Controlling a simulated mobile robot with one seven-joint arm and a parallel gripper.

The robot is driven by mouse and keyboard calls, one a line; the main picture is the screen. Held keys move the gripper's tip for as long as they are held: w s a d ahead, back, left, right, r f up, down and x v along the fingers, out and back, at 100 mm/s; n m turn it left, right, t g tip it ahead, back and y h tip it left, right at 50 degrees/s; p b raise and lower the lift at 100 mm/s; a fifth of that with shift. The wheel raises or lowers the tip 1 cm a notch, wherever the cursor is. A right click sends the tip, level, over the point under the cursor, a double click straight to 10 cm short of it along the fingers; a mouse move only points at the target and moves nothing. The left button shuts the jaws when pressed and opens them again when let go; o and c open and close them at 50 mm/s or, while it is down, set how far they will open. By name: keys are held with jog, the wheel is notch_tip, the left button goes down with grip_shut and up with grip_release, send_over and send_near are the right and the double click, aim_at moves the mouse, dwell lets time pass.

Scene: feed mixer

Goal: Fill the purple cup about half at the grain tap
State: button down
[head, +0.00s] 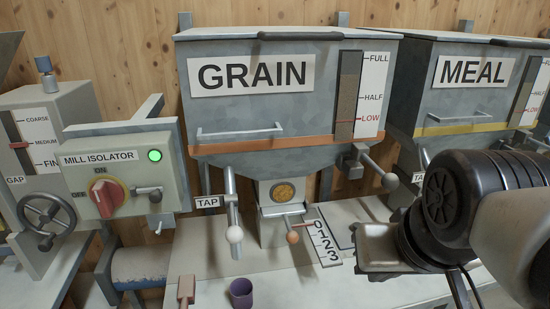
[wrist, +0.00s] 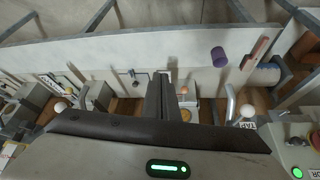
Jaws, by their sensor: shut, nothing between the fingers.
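The purple cup (head: 241,293) stands on the bench at the bottom of the head view, below and in front of the grain hopper (head: 285,90). It also shows in the wrist view (wrist: 218,57). The grain tap lever (head: 231,200) hangs left of the chute and ends in a white ball; its TAP label (head: 208,202) is beside it. The chute (head: 284,192) has a small window showing golden grain. My gripper (wrist: 163,90) is shut and empty, above the bench and apart from the cup. In the head view my arm's end is at the right.
An orange-knobbed slide (head: 292,237) sticks out under the chute beside a 0-to-3 scale (head: 325,243). The mill isolator (head: 125,180) is at left with its green lamp lit. A reddish-brown handle (head: 186,290) stands close left of the cup. The meal hopper (head: 470,90) is at right.

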jog(key=w+a+r+g+y+p, duration=0.1)
jog(key=w+a+r+p, duration=0.4)
jog(key=a, duration=0.4)
jog(key=w+a+r+g+y+p, duration=0.2)
jog(key=w+a+r+p, duration=0.3)
jog(key=a, duration=0.5)
notch_tip(320, 180, up, 3)
jog(key=shift+w+r, duration=0.2)
jog(key=shift+w, duration=0.8)
jog(key=shift+a+f, duration=0.1)
jog(key=shift+f, duration=0.05)
jog(key=b, duration=0.2)
send_over(233, 216)
jog(key=s+d, duration=0.3)
jog(key=s, duration=0.1)
notch_tip(233, 216, down, 12)
jog(key=r, duration=0.1)
jog(key=shift+a+f, duration=0.25)
jog(key=shift+f, duration=0.45)
